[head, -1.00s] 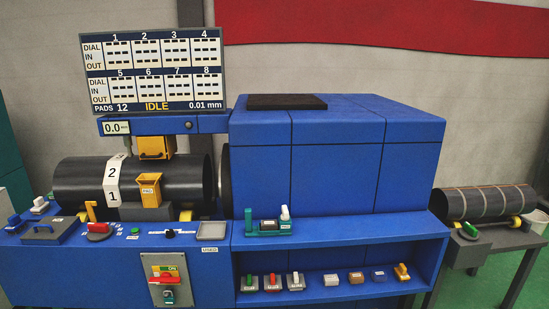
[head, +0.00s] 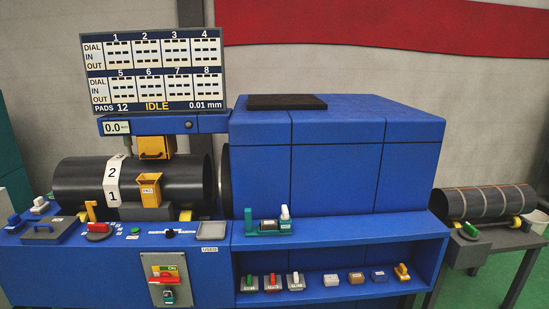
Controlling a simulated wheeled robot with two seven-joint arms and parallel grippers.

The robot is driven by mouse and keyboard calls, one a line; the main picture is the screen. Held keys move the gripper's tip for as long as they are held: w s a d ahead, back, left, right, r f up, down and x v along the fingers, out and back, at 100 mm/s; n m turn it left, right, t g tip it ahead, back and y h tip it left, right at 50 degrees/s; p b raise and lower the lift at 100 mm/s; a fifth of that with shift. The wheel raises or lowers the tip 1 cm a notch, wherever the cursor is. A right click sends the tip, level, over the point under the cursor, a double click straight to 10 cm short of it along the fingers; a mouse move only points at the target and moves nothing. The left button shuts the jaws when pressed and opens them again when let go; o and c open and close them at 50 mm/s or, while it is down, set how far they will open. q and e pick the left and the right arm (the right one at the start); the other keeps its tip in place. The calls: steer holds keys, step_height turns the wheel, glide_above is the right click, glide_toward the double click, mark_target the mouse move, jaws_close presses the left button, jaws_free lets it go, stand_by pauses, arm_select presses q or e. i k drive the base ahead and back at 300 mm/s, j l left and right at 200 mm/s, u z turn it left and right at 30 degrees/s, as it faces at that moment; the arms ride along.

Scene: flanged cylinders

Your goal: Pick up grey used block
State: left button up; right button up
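I cannot single out a grey used block for certain. A small pale grey-white block (head: 331,280) sits on the lower shelf, left of a brown block (head: 356,278) and a blue block (head: 379,276). Neither of my grippers is in view.
A grey stand (head: 490,238) with another cylinder (head: 485,203) is at right.

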mark_target(271, 224)
steer(key=i+l, duration=0.25)
steer(key=i+l+u, duration=0.1)
steer(key=i+l, duration=0.15)
steer(key=l, duration=0.25)
steer(key=i+l, duration=0.25)
steer(key=l, duration=0.15)
